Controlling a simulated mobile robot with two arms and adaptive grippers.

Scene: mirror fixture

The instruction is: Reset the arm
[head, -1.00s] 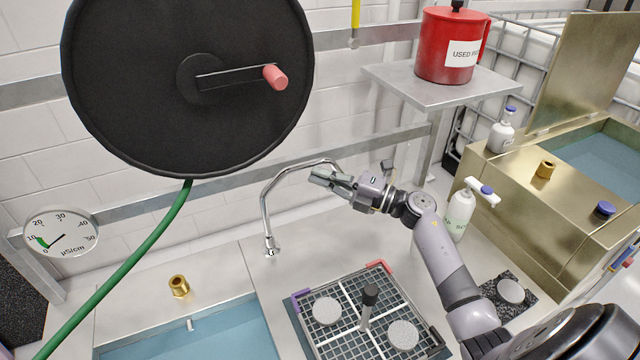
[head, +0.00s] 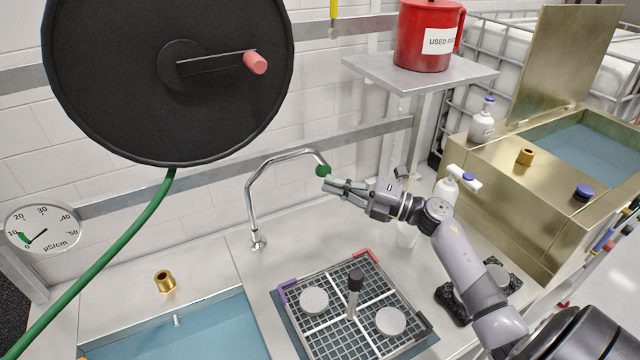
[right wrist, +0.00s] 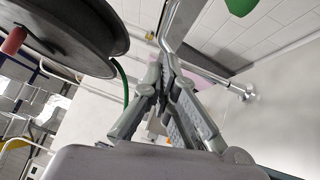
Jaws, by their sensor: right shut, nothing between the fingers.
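My right gripper (head: 335,187) is in the middle of the head view, its arm coming in from the lower right. It is shut and empty, raised above the counter, just in front of the green tip (head: 323,170) of the curved metal spout (head: 249,195). I cannot tell whether it touches the tip. In the right wrist view the gripper fingers (right wrist: 165,70) come together with nothing between them. The green tip also shows there at the top right (right wrist: 240,5). My left gripper is not in view.
Below the gripper is a grid rack (head: 325,325) with two pale discs and an upright black-handled post (head: 355,285). A black hose reel (head: 110,110) hangs upper left. A blue basin (head: 215,335) lies lower left.

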